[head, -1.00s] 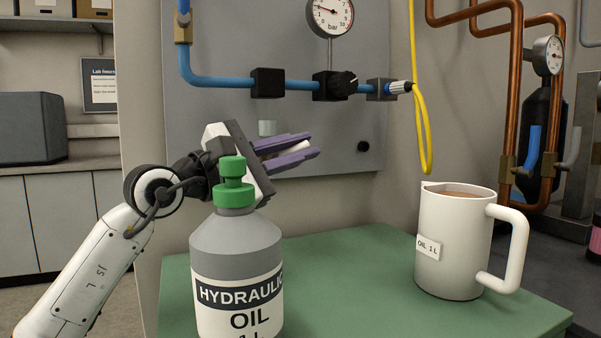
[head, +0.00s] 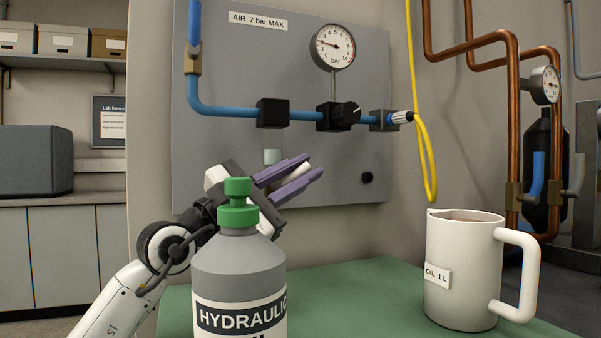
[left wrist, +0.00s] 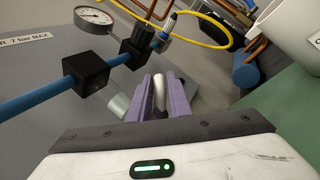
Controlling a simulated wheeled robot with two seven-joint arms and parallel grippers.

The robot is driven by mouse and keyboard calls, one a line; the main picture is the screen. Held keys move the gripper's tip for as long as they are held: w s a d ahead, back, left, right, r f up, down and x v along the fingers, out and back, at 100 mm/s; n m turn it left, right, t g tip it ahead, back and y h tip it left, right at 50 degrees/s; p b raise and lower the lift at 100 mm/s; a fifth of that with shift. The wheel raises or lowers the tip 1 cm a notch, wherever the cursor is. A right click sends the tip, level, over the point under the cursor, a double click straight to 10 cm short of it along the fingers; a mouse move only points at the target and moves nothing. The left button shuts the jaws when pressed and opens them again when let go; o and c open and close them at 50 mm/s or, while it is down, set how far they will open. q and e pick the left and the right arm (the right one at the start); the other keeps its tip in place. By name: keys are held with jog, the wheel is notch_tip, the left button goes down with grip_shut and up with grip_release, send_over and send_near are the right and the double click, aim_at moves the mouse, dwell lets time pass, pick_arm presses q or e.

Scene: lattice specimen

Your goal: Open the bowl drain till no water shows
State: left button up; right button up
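On the grey panel a small pale translucent bowl (head: 272,157) hangs under the left black block (head: 272,113) of the blue air line. In the left wrist view the bowl (left wrist: 118,107) shows left of the fingers. Its drain and any water inside cannot be made out. My left gripper (head: 316,166) is in front of the panel, right of and slightly below the bowl. Its two purple fingers stand apart. A pale rounded rod (left wrist: 160,93) shows between them; I cannot tell whether it is gripped. My right gripper is not in view.
A hydraulic oil bottle (head: 238,270) with a green cap stands in front of my left wrist. A white jug (head: 462,275) stands right on the green table (head: 365,290). A gauge (head: 334,46), black knob (head: 345,114) and yellow hose (head: 428,160) are nearby.

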pick_arm(q)
jog(key=shift+o, duration=1.4)
jog(key=v, duration=1)
jog(key=shift+f, duration=0.2)
jog(key=shift+s, duration=0.1)
